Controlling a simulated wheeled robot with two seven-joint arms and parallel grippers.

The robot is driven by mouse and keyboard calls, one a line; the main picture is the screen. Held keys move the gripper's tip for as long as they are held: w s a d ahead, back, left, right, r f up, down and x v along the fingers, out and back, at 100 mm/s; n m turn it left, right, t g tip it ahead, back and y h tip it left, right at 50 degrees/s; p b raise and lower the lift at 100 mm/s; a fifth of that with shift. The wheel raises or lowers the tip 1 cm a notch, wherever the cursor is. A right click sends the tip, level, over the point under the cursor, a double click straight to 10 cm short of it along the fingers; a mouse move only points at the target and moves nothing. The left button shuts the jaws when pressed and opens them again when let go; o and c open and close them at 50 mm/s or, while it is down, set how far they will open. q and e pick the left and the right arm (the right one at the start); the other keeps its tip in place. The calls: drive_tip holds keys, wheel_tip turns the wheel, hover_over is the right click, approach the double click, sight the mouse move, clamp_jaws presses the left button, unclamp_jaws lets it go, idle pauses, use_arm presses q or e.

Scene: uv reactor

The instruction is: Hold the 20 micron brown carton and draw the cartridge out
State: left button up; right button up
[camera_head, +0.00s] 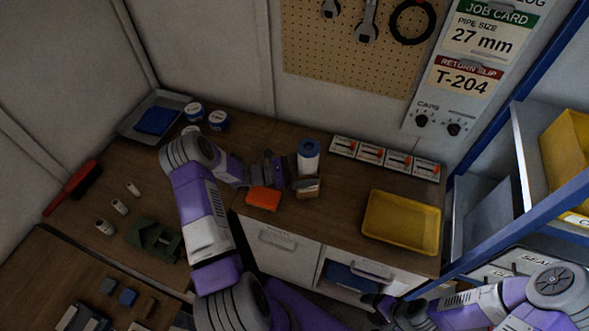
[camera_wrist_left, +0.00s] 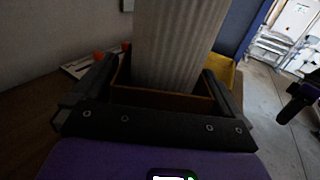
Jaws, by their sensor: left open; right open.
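The brown carton (camera_head: 309,193) stands on the wooden bench, and its rim shows in the left wrist view (camera_wrist_left: 160,97). The cartridge (camera_head: 308,161), white with a blue top end, stands upright and protrudes from the carton. In the left wrist view the ribbed pale cartridge (camera_wrist_left: 176,40) rises out of the carton. My left gripper (camera_head: 300,180) is open, with its fingers on either side of the carton; I cannot tell if they touch it. My right gripper (camera_head: 380,306) is open, low in front of the drawers and away from the carton. The 20 micron label cannot be read.
An orange box (camera_head: 263,198) lies just left of the carton. A yellow tray (camera_head: 402,222) sits to the right, with several small cards with red parts (camera_head: 371,154) behind. Blue-lidded tubs (camera_head: 218,120) stand at the back left. A blue shelf frame (camera_head: 490,230) borders the right side.

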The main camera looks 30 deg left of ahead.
use_arm(q)
drive_tip(key=shift+w+d, duration=0.5)
drive_tip(key=shift+d, duration=0.05)
drive_tip(key=c, duration=0.8)
